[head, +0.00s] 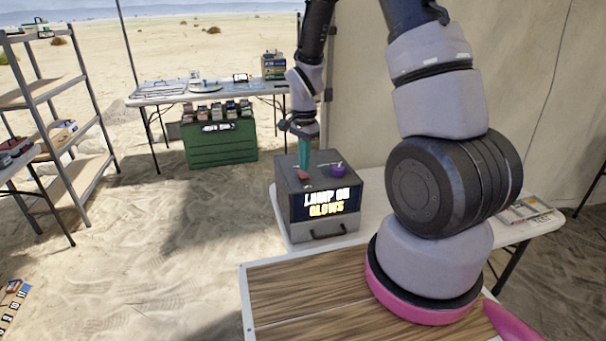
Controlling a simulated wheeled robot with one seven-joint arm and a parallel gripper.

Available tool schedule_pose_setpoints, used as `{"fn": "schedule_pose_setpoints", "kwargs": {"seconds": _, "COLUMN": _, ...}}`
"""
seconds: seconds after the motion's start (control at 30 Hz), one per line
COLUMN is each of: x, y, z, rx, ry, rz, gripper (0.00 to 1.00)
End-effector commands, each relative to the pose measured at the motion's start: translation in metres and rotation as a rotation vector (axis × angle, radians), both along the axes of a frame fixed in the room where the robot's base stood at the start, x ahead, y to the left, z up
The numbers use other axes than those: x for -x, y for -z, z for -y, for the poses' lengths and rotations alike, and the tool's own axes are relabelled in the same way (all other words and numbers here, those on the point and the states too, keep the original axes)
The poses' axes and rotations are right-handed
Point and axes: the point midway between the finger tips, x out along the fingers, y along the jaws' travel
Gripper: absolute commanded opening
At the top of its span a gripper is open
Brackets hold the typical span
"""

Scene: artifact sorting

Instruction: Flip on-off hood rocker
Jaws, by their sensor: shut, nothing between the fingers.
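The hood (291,215) is a dark grey box on a white table (377,190), with a front handle and a panel reading "LAMP ON GLOWS". On its top are a small red piece (303,175), which looks like the rocker, and a purple knob (338,171). My gripper (305,168) points down with teal fingers, shut and empty, just above and behind the red piece. I cannot tell whether the fingertips touch it. Which way the rocker is tilted is too small to see.
My arm reaches over from the right and covers part of the white table. Papers (525,209) lie at that table's right end. A long table (190,92) with a green chest (221,148) below stands behind. Metal shelves (60,90) stand at left. Sand between is clear.

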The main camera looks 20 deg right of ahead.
Motion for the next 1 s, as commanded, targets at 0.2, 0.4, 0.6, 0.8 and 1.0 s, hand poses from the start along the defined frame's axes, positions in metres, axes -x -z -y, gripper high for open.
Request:
{"fn": "schedule_pose_setpoints", "kwargs": {"seconds": 0.2, "x": 0.0, "y": 0.003, "z": 0.0, "rx": 0.0, "ry": -0.001, "rz": 0.0, "gripper": 0.0}}
{"fn": "schedule_pose_setpoints", "kwargs": {"seconds": 0.4, "x": 0.0, "y": 0.006, "z": 0.0, "rx": 0.0, "ry": -0.001, "rz": 0.0, "gripper": 0.0}}
{"fn": "schedule_pose_setpoints", "kwargs": {"seconds": 0.6, "x": 0.0, "y": 0.009, "z": 0.0, "rx": 0.0, "ry": 0.0, "rz": 0.0, "gripper": 0.0}}
{"fn": "schedule_pose_setpoints", "kwargs": {"seconds": 0.8, "x": 0.0, "y": 0.013, "z": 0.0, "rx": 0.0, "ry": 0.0, "rz": -0.001, "gripper": 0.0}}
{"fn": "schedule_pose_setpoints", "kwargs": {"seconds": 1.0, "x": 0.0, "y": 0.015, "z": 0.0, "rx": 0.0, "ry": 0.0, "rz": 0.0, "gripper": 0.0}}
